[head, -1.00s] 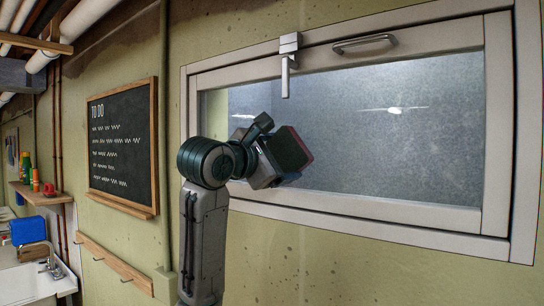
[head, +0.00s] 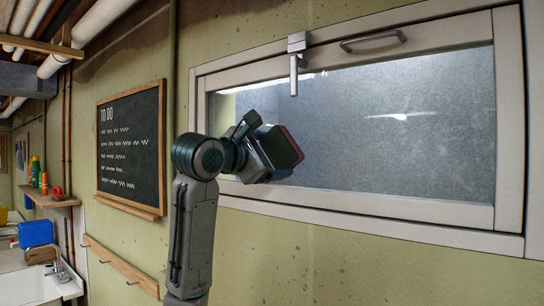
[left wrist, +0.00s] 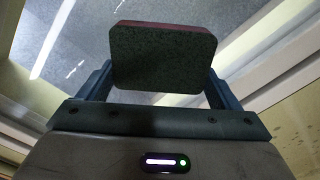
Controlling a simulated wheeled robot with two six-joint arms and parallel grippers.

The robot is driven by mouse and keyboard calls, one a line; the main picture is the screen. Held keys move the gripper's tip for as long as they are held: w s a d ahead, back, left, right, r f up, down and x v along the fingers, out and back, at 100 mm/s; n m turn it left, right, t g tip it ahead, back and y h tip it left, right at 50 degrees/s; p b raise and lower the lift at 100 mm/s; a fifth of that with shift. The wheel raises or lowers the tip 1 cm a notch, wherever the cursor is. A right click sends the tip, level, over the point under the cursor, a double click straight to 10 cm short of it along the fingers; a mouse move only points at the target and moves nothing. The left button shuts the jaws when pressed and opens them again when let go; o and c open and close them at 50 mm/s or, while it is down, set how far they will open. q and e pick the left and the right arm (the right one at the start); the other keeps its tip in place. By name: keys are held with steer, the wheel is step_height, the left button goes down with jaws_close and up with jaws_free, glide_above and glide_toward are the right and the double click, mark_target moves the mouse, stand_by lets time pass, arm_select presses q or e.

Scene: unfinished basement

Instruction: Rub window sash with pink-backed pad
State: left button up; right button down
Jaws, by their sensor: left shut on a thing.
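The window sash (head: 470,211) is a pale frame around a frosted grey pane (head: 390,130) on the green wall, with a bar handle (head: 374,40) and a latch (head: 296,60) at its top. My left gripper (head: 262,150) is in front of the lower left part of the pane. It is shut on the pad (head: 286,147), a dark grey block with a pinkish-red edge. In the left wrist view the pad (left wrist: 162,57) sits between both fingers, with the pane and sash behind it. I cannot tell whether the pad touches the window. My right gripper is out of view.
A chalkboard (head: 131,145) hangs left of the window, above a wooden peg rail (head: 120,264). A small shelf (head: 48,200) with bottles and a sink (head: 50,284) stand at the far left. Pipes run overhead. The wall below the window is clear.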

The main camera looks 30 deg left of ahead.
arm_select(q)
steer(key=shift+s+b, duration=0.35)
steer(key=shift+s, duration=0.2)
steer(key=shift+s+a+b, duration=0.2)
steer(key=shift+s+b, duration=0.85)
steer(key=shift+s, duration=1.4)
steer(key=s+b, duration=0.1)
steer(key=s, duration=0.2)
steer(key=shift+a, duration=0.15)
